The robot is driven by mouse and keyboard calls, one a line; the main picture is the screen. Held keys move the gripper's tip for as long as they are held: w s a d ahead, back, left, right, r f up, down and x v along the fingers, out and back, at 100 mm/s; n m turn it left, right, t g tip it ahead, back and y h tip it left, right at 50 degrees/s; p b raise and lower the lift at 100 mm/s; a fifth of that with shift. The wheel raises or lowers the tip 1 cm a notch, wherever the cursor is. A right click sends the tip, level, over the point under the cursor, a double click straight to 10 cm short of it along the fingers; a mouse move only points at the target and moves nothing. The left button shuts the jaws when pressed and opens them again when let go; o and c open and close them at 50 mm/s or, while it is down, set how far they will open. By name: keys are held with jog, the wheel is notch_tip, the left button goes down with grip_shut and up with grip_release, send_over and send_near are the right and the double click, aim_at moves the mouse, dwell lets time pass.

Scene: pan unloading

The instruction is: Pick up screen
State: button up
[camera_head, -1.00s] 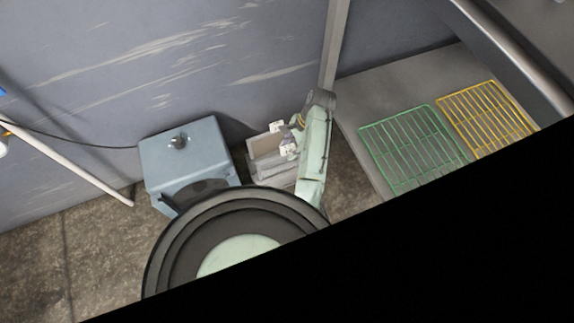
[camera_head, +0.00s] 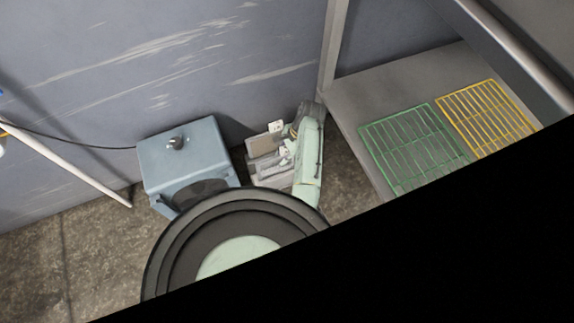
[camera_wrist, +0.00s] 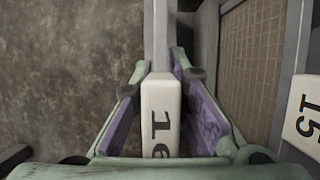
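Several grey screens with white numbered end tags stand close together; they show in the head view (camera_head: 262,145). In the wrist view one white tag marked 16 (camera_wrist: 160,112) sits on the end of a grey bar. My gripper (camera_wrist: 165,75) has its two purple-padded fingers apart, one on each side of this tag. A second tag, marked 15 (camera_wrist: 308,118), is at the right, outside the fingers, beside a mesh panel (camera_wrist: 252,65). In the head view the fingers are too small to make out.
A blue-grey box with a knob (camera_head: 183,155) stands left of the screens. A shelf (camera_head: 375,85) at the right holds a green rack (camera_head: 412,145) and a yellow rack (camera_head: 487,115). A wall is behind; the floor at lower left is clear.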

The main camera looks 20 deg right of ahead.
grip_shut()
jog(key=shift+r, duration=0.1)
